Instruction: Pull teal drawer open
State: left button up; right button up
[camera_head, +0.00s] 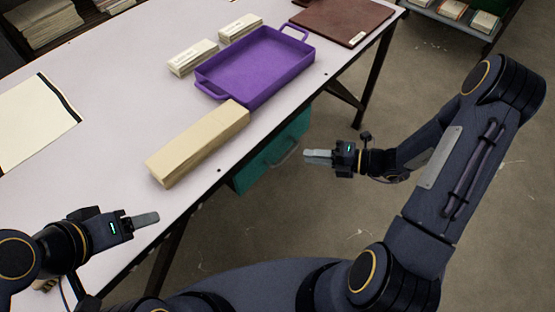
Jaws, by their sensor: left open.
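The teal drawer (250,177) sits under the table's front edge, below the purple tray and the beige block. A paler curved handle shows faintly on its front. The tabletop hides its upper part, and I cannot tell whether it is open at all. My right gripper (306,157) is just right of the drawer, its fingers pointing left at the handle side, apart from it in the picture. Its fingers overlap in this view, so their opening does not show. My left gripper (157,219) is open and empty near the table's front edge, left of the drawer.
On the white table (110,140) are a purple tray (255,65), a long beige block (197,145), two paper bundles (193,58), a cream sheet (35,120) and a brown board (340,18). Dark table legs stand below. The floor (290,220) before the drawer is clear.

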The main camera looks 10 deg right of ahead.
aim_at(287, 155)
pick_arm(q)
jog(key=shift+f, duration=0.4)
jog(key=shift+a+f+b, duration=0.1)
jog(key=shift+f+b, duration=0.65)
jog(key=shift+b, duration=0.1)
pick_arm(e)
jog(key=w+a+f, duration=0.1)
jog(key=a, duration=0.1)
jog(key=w+a+f+m, duration=0.1)
jog(key=w+a, duration=0.1)
jog(key=w+a+f+m, duration=0.1)
jog(key=a+f, duration=0.1)
jog(key=shift+w+a+t, duration=0.25)
jog(key=shift+a+t, duration=0.05)
jog(key=shift+t, duration=0.1)
grip_shut()
